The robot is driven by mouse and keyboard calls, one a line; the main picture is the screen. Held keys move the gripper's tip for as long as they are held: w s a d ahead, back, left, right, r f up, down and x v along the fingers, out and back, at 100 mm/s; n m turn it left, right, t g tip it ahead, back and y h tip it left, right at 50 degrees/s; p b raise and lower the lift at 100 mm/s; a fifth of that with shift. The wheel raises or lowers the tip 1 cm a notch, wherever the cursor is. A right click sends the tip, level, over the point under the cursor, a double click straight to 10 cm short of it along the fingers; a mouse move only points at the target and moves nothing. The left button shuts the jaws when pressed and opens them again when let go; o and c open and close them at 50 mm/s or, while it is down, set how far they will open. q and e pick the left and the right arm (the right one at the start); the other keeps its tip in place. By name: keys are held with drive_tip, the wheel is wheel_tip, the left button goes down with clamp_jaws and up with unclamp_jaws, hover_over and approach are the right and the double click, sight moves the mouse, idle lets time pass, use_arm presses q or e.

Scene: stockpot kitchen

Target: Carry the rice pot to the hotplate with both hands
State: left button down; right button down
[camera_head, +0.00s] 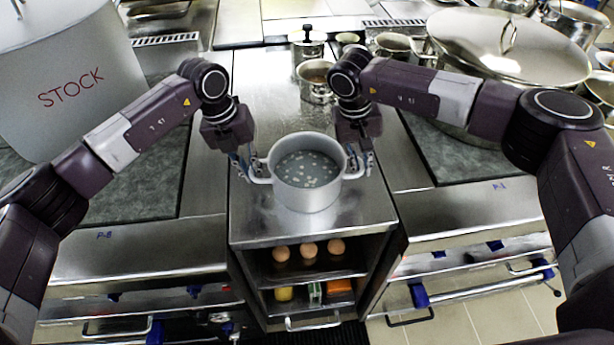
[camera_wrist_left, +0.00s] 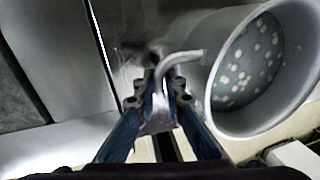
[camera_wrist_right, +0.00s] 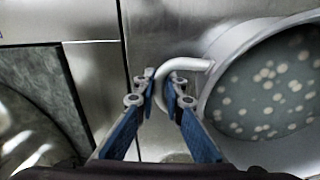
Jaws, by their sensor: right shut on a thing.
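The rice pot (camera_head: 306,198) is a grey pot with two side handles, holding cloudy water with pale grains. It stands upright on the steel counter (camera_head: 350,215) near the front edge. My left gripper (camera_head: 247,170) is at its left handle; in the left wrist view the fingers (camera_wrist_left: 167,85) are apart on either side of the handle (camera_wrist_left: 183,56). My right gripper (camera_head: 362,165) is shut on the right handle, which also shows between the fingers in the right wrist view (camera_wrist_right: 164,84). Dark flat plates lie left (camera_head: 130,195) and right (camera_head: 460,155); I cannot tell which is the hotplate.
A large pot marked STOCK (camera_head: 70,85) stands at the left. A big lidded pot (camera_head: 505,45) stands at the right. Small pots, including an open one (camera_head: 316,82), stand behind the rice pot. Eggs (camera_head: 308,249) sit on a shelf below the counter.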

use_arm(q)
drive_tip(key=shift+w+r, duration=0.15)
use_arm(e)
drive_tip(key=shift+w+r, duration=0.15)
idle(0.4)
